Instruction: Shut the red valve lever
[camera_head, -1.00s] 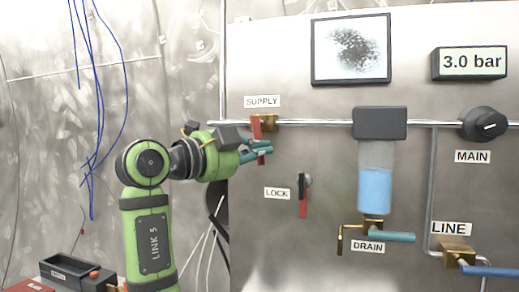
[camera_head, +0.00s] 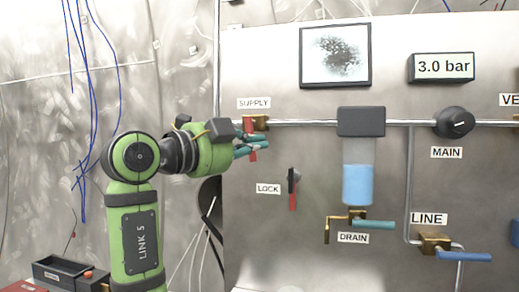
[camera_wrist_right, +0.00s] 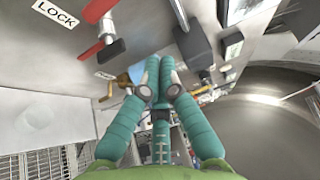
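The red valve lever (camera_head: 248,123) sits at the brass SUPPLY valve (camera_head: 262,123) on the panel's upper pipe. It hangs roughly upright, with red showing above and below my teal fingers; its middle is hidden by them. My right gripper (camera_head: 258,144) is at this lever, its fingers reaching across it from the left. In the right wrist view, the fingertips of my right gripper (camera_wrist_right: 159,65) lie close together, and I cannot tell whether they close on the lever. My left gripper is not in view.
A second red lever, at LOCK (camera_head: 292,200), hangs below and to the right. The water bowl (camera_head: 357,185), DRAIN handle (camera_head: 373,224), LINE handle (camera_head: 464,256) and MAIN knob (camera_head: 454,122) are farther right. The gauge (camera_head: 442,67) reads 3.0 bar. A dark tray (camera_head: 62,270) is at lower left.

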